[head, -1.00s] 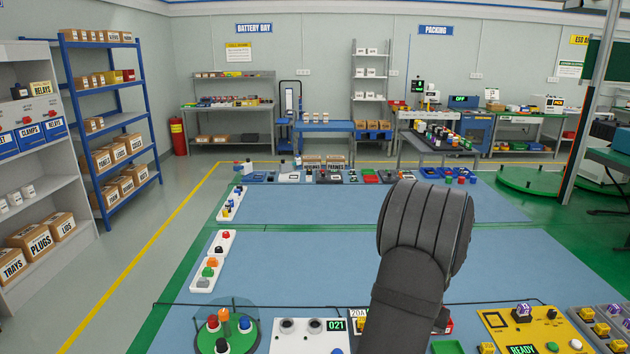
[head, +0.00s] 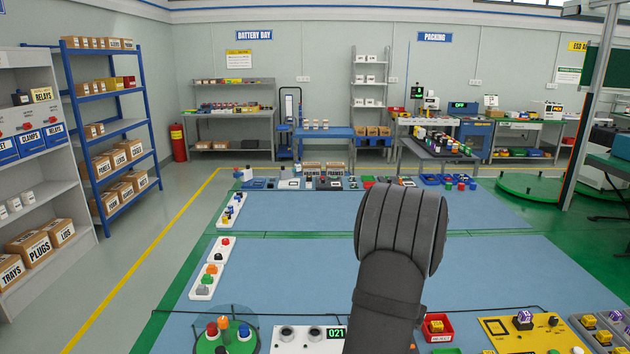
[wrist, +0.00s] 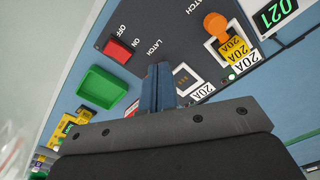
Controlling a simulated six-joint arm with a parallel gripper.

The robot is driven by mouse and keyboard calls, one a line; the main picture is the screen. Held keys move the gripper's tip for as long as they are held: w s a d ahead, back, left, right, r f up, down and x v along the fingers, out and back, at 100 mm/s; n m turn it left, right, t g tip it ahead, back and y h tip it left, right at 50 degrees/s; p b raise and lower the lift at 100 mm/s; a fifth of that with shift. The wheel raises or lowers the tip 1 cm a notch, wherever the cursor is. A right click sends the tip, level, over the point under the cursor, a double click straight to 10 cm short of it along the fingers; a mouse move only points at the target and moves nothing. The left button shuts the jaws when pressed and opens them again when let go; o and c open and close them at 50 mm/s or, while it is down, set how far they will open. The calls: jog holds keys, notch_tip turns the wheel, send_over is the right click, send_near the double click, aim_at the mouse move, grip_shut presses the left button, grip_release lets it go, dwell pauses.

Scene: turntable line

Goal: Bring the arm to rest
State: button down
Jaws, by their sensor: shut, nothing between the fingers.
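My gripper (wrist: 160,68) shows in the wrist view as two dark fingers closed together, with nothing between them. Below the fingers is the wide dark gripper body. The fingers appear in front of a dark panel (wrist: 150,40) marked LATCH and ON/OFF; I cannot tell their exact distance from it. In the head view my dark arm rises in front of the blue work surface (head: 300,270), right of centre, and hides the gripper.
The panel carries a red switch (wrist: 122,48) and an orange knob (wrist: 216,25); a green tray (wrist: 102,92) lies beside it. A round green turntable (head: 212,345), a red bin (head: 449,325) and a yellow unit (head: 500,328) line the near edge. The middle blue surface is largely clear.

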jog(key=shift+m, duration=0.4)
jog(key=w+a+f, duration=0.1)
jog(key=a, duration=0.1)
jog(key=w+a+f, duration=0.1)
jog(key=a, duration=0.2)
jog(key=w+a+f, duration=0.1)
jog(key=a, duration=0.2)
jog(key=shift+w+f, duration=0.2)
jog(key=shift+f, duration=0.05)
jog(key=shift+a+f, duration=0.45)
jog(key=shift+a, duration=0.35)
jog(key=shift+n, duration=0.7)
jog(key=s+d+r, duration=0.1)
jog(key=s+d, duration=0.1)
jog(key=d, duration=0.3)
jog(key=s+d+r, duration=0.2)
jog(key=d, duration=0.3)
jog(key=s+d+r, duration=0.1)
jog(key=s+d, duration=0.1)
jog(key=d, duration=0.3)
jog(key=shift+s+r, duration=0.15)
jog(key=shift+s, duration=0.25)
jog(key=shift+f, duration=0.5)
jog(key=shift+r, duration=0.1)
